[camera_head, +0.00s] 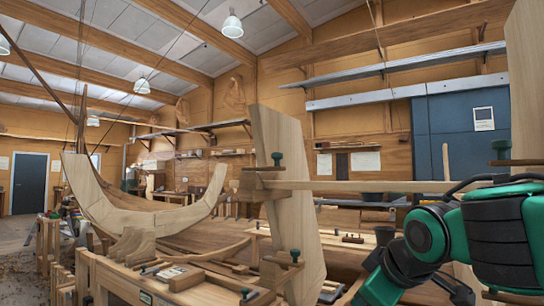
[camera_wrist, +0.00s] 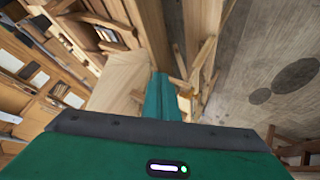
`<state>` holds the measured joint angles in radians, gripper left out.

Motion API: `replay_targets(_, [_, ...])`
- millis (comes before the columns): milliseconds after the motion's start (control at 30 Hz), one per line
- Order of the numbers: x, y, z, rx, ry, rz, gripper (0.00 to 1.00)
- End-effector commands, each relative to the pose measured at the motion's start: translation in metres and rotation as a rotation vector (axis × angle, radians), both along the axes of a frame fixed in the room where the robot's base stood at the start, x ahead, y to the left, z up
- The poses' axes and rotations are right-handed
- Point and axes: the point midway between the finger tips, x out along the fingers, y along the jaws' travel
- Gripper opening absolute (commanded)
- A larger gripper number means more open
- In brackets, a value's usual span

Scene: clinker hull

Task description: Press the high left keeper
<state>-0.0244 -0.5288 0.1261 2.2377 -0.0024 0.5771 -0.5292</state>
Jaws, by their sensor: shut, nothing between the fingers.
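The high left keeper (camera_head: 277,158) is a dark green knob on a wooden block near the top of a pale upright plank (camera_head: 285,200), left of centre in the head view. A thin horizontal batten (camera_head: 370,186) runs right from that block. Below is a similar low left green keeper (camera_head: 295,255). Another green keeper (camera_head: 500,147) is high at the right. My gripper (camera_wrist: 162,80) is shut and empty in the wrist view, its green fingers together before pale wood. No keeper is clearly visible in the wrist view. My gripper cannot be made out in the head view.
A curved pale hull frame (camera_head: 95,200) stands at the left. A workbench (camera_head: 185,285) with clamps and wood pieces fills the lower middle. My green arm takes up the lower right. The wrist view shows open grey floor (camera_wrist: 275,50) at the right.

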Motion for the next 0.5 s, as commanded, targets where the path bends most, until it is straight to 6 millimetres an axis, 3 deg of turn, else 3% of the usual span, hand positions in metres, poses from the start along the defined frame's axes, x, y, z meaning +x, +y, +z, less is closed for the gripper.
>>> replay_targets(33, [0.0,0.022,0.05,-0.074,-0.106,0.094,0.0])
replay_targets(100, [-0.008,0.052,0.113,-0.197,-0.245,0.222,0.0])
replay_targets(200, [-0.032,0.09,0.191,-0.363,-0.423,0.363,0.0])
replay_targets(333, [-0.068,0.127,0.261,-0.53,-0.592,0.473,0.0])
replay_targets(400, [-0.082,0.139,0.284,-0.591,-0.65,0.507,0.0])
replay_targets(500, [-0.096,0.15,0.302,-0.643,-0.698,0.534,0.0])
